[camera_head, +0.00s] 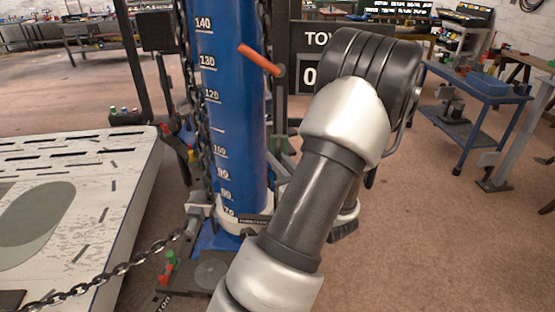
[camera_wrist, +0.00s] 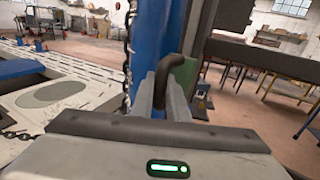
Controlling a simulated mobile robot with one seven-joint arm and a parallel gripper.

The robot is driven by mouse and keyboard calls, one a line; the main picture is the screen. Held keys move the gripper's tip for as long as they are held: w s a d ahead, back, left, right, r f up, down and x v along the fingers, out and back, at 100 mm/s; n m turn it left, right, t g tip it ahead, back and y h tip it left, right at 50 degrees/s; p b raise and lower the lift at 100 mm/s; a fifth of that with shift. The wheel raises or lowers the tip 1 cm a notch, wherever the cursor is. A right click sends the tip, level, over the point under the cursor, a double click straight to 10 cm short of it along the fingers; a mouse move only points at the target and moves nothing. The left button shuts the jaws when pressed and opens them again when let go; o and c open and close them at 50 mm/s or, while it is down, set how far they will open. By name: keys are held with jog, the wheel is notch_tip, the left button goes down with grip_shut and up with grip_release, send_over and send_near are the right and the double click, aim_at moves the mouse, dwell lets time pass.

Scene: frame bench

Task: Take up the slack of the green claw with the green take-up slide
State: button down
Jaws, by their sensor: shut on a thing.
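In the wrist view my gripper (camera_wrist: 160,100) is shut on a dark curved handle (camera_wrist: 171,72), which rises between its two grey fingers. A green block (camera_wrist: 186,74) sits right behind the handle, beside the blue tower (camera_wrist: 158,35); it may be the green take-up slide. In the head view my arm hides the gripper and the handle. I cannot make out the green claw for certain; a small green and red fitting (camera_head: 168,268) is near the tower's foot.
The blue tower (camera_head: 232,110) with its number scale stands in the middle, with an orange lever (camera_head: 260,60) near its top. A chain (camera_head: 120,268) runs from its foot across the pale platform (camera_head: 85,230) at left. Open floor and a blue cart (camera_head: 470,85) are at right.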

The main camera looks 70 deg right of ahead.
notch_tip(320, 180, down, 3)
jog(key=shift+r+b, duration=0.1)
jog(key=shift+b, duration=0.35)
jog(key=shift+s+a, duration=0.1)
jog(key=shift+a, duration=0.05)
jog(key=shift+f, duration=0.2)
jog(key=c, duration=1.7)
grip_release()
jog(key=shift+c, duration=0.2)
jog(key=shift+r, duration=0.2)
jog(key=b+v, duration=0.2)
jog(key=v, duration=1.5)
jog(key=shift+a+r, duration=0.1)
jog(key=shift+r, duration=0.05)
